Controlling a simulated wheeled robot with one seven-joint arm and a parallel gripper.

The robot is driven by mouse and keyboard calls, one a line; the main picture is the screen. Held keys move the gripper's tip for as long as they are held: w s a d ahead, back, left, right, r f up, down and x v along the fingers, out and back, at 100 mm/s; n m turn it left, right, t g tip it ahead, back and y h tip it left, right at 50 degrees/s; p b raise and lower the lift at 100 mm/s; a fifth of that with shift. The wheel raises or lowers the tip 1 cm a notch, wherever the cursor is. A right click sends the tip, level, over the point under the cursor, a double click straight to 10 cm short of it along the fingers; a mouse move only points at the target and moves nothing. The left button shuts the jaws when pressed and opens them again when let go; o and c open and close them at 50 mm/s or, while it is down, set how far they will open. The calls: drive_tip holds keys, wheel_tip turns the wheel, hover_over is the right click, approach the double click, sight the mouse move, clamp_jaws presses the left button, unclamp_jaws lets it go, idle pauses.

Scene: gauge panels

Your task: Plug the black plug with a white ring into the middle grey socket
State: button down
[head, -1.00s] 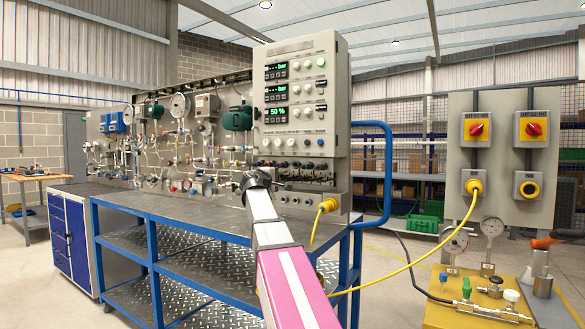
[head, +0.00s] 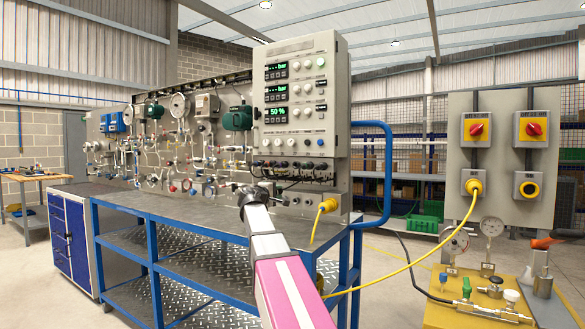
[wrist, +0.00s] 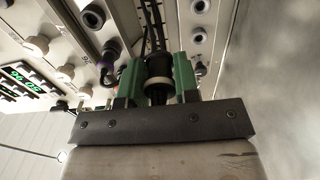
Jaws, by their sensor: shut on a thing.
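My gripper (wrist: 157,82) has two green fingers shut on the black plug with a white ring (wrist: 158,66), which shows between them in the wrist view. Dark round sockets with pale rims (wrist: 199,38) sit on the panel just beyond and to the right of the plug, which looks apart from them. In the head view my gripper (head: 250,192) is in front of the lower panel strip (head: 322,207), above the bench top; the plug is hard to make out there. I cannot tell which socket is the middle grey one.
The gauge panel (head: 335,95) stands above the bench (head: 190,207). A row of black connectors with hanging cables (head: 290,166) lies close above my gripper. A yellow plug and cable (head: 328,205) are to the right. A blue rail (head: 387,170) edges the bench.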

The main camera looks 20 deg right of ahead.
drive_tip(key=shift+w+f, duration=0.1)
drive_tip(key=shift+f, duration=0.55)
drive_tip(key=shift+f, duration=0.1)
drive_tip(key=shift+w+a+f, duration=0.15)
drive_tip(key=shift+f, duration=0.75)
drive_tip(key=shift+w+a+f, duration=0.1)
drive_tip(key=shift+w+f, duration=0.05)
drive_tip(key=shift+f, duration=0.8)
drive_tip(key=shift+w+a+f, duration=0.15)
drive_tip(key=shift+f, duration=0.75)
drive_tip(key=shift+d, duration=0.15)
drive_tip(key=x, duration=1)
drive_tip(key=shift+w+d, duration=0.25)
drive_tip(key=shift+w, duration=0.1)
drive_tip(key=shift+x, duration=1.4)
idle(1.3)
drive_tip(key=c, duration=0.8)
unclamp_jaws()
